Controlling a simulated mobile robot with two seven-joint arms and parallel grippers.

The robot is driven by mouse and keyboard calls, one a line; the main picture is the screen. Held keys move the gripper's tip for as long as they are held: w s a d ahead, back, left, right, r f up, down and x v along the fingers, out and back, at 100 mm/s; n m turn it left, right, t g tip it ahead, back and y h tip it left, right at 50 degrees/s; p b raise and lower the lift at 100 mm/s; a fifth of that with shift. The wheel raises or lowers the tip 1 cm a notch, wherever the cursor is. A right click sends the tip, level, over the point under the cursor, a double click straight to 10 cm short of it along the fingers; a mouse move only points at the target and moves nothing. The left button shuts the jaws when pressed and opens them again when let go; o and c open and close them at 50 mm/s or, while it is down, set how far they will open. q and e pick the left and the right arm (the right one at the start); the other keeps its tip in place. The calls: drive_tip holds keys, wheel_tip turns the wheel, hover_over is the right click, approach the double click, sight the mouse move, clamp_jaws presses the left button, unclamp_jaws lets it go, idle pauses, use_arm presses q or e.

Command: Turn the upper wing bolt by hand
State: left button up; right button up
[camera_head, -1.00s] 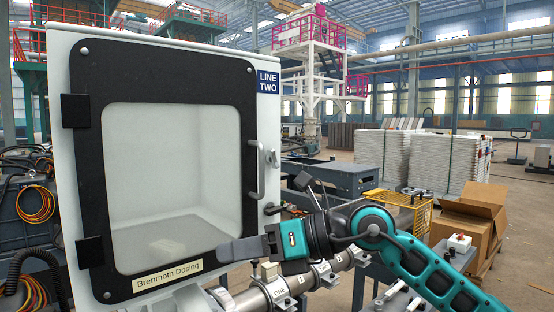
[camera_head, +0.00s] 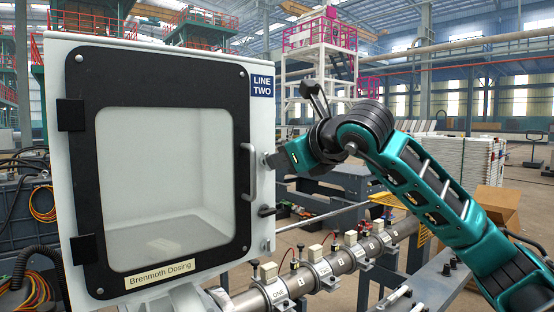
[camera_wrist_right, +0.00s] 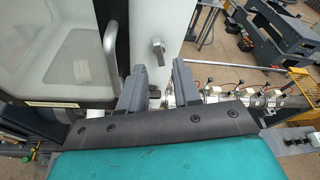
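The upper wing bolt (camera_wrist_right: 158,49) is a small grey fitting on the side of the white cabinet, in the right wrist view. It shows just beyond the tips of my right gripper (camera_wrist_right: 158,68), in line with the gap between the fingers. The fingers are apart with nothing between their tips. In the head view my right gripper (camera_head: 275,160) is close to the cabinet's right side, at about the bolt's height, and largely covers that area. I cannot tell whether it touches the bolt. My left gripper is not in view.
The white cabinet (camera_head: 262,125) has a windowed door with a curved handle (camera_head: 248,172). A dark knob (camera_head: 266,210) sticks out lower on its side. A steel pipe (camera_head: 310,277) with several boxed fittings runs below.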

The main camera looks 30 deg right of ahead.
drive_tip(key=p+x, duration=0.1)
drive_tip(key=x, duration=0.3)
drive_tip(key=shift+w+a+f, duration=0.1)
drive_tip(key=shift+w, duration=0.1)
drive_tip(key=shift+c, duration=0.3)
clamp_jaws()
